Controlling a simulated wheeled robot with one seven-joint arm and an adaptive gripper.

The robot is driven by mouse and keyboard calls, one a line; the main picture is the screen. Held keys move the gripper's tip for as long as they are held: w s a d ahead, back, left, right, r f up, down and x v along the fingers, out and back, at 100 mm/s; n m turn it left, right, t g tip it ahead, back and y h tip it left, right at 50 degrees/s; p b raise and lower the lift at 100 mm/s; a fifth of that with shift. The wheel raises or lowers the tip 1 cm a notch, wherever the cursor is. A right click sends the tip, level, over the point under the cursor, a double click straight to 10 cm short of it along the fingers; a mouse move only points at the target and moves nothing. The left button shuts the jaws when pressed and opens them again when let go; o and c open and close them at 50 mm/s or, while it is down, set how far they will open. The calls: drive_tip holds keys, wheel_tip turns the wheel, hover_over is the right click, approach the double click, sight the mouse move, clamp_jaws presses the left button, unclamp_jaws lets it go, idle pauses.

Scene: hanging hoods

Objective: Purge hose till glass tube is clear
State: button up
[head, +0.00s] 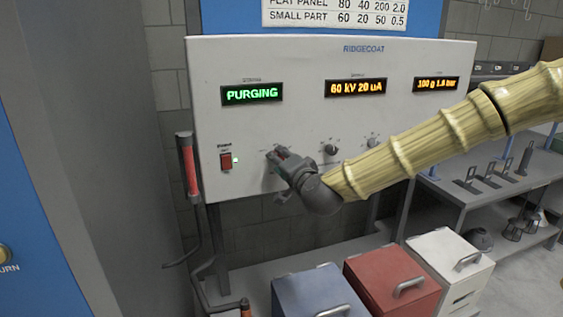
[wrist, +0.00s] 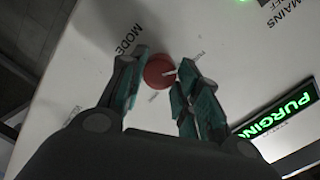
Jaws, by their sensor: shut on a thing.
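A white control panel (head: 300,105) marked RIDGECOAT has a green display (head: 252,93) reading PURGING. My gripper (head: 281,158) is at the panel's lower middle, below and right of that display. In the wrist view my gripper (wrist: 160,78) is shut on a round red knob (wrist: 157,71), a finger on each side, beside the word MODE. At the panel's left edge stands a red-filled upright tube (head: 189,165) with grey ends. A dark hose (head: 204,268) runs below it. I cannot tell whether the tube is the glass one.
Two more dark knobs, one here (head: 330,149), sit right of my gripper. A red mains switch (head: 226,161) is to its left. Blue (head: 318,285), red (head: 385,270) and white (head: 447,250) lidded boxes stand below. A grey bench (head: 470,190) is at right.

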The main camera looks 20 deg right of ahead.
drive_tip(key=shift+f, duration=0.15)
drive_tip(key=o, duration=1)
drive_tip(key=shift+a, duration=0.1)
drive_tip(key=shift+o, duration=0.2)
drive_tip(key=shift+s, duration=0.1)
drive_tip(key=s+d+r, duration=0.1)
drive_tip(key=s, duration=1)
drive_tip(key=shift+s, duration=0.35)
drive_tip(key=shift+d+r, duration=0.1)
drive_tip(key=shift+d, duration=0.05)
